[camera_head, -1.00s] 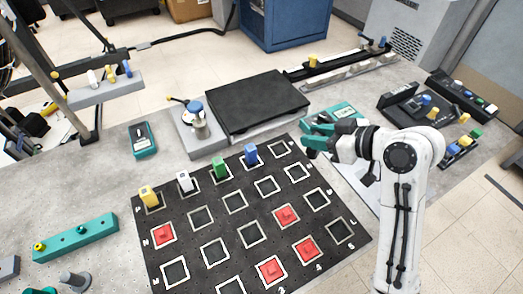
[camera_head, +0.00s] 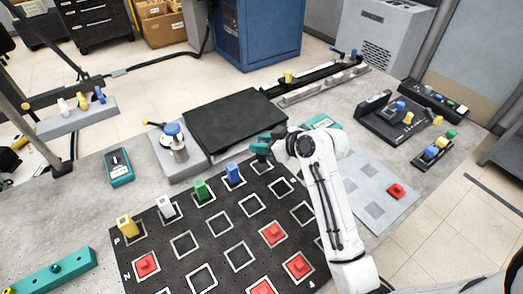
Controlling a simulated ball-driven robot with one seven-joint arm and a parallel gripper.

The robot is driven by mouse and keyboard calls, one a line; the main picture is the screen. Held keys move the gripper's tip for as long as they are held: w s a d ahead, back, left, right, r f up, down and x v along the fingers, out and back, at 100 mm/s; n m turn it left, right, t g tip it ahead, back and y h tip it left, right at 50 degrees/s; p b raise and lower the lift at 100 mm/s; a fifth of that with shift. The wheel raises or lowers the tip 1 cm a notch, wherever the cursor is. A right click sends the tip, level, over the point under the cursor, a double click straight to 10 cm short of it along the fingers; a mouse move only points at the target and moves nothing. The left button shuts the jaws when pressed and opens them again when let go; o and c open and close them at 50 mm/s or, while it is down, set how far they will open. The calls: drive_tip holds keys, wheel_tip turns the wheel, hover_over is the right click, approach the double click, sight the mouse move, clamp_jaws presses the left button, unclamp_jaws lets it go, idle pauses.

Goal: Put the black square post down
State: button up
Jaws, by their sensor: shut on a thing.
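My gripper (camera_head: 263,147), with teal fingers, is at the back edge of the black mat (camera_head: 215,228), to the right of the blue post. It is shut. The black square post in it cannot be made out against the dark mat and fingers. An outlined square (camera_head: 262,166) of the mat's back row shows just below the fingers. To its left in that row stand the blue post (camera_head: 233,173), the green post (camera_head: 201,190), the white post (camera_head: 166,206) and the yellow post (camera_head: 127,226). Whether the held post touches the mat cannot be told.
Several red blocks (camera_head: 272,233) sit in other mat squares. A black slab (camera_head: 235,110) lies behind the mat. A grey sheet (camera_head: 372,210) with a red block (camera_head: 397,190) lies right of my arm. A teal meter (camera_head: 118,167) is at the left.

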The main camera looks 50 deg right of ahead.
drive_tip(key=shift+w+f+p, duration=0.1)
drive_tip(key=shift+f+p, duration=0.2)
drive_tip(key=shift+f, duration=1.4)
drive_tip(key=shift+f, duration=0.2)
drive_tip(key=o, duration=1.1)
drive_tip(key=shift+r, duration=0.1)
drive_tip(key=shift+r, duration=0.2)
drive_tip(key=v, duration=1.2)
drive_tip(key=shift+d+f+b, duration=0.1)
drive_tip(key=shift+b, duration=0.3)
